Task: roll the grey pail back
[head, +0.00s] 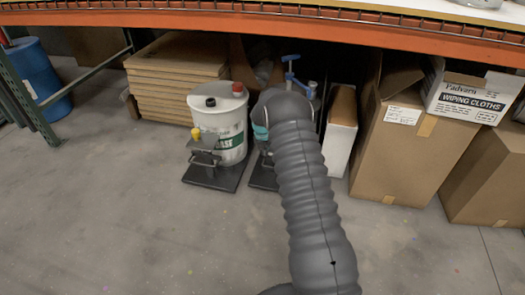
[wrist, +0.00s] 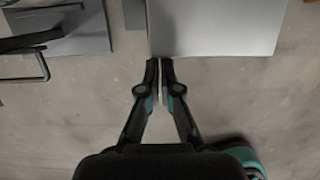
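The grey pail is mostly or wholly hidden behind my arm in the head view, and I cannot make out its body. A dark low platform (head: 263,176) shows just left of my arm, beside the white pail's platform. In the wrist view, my gripper (wrist: 160,66) has its two fingers almost together, with a thin gap and nothing visible between them. The fingertips lie at the near edge of a flat grey plate (wrist: 220,30); I cannot tell whether they touch it. A dark bar handle (wrist: 25,78) shows at the left of that view.
A white pail (head: 220,130) with red and black caps stands on a dark platform (head: 212,181) to the left. A white carton (head: 339,135) and cardboard boxes (head: 405,155) stand to the right. An orange shelf beam (head: 200,18) crosses above. The floor in front is clear.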

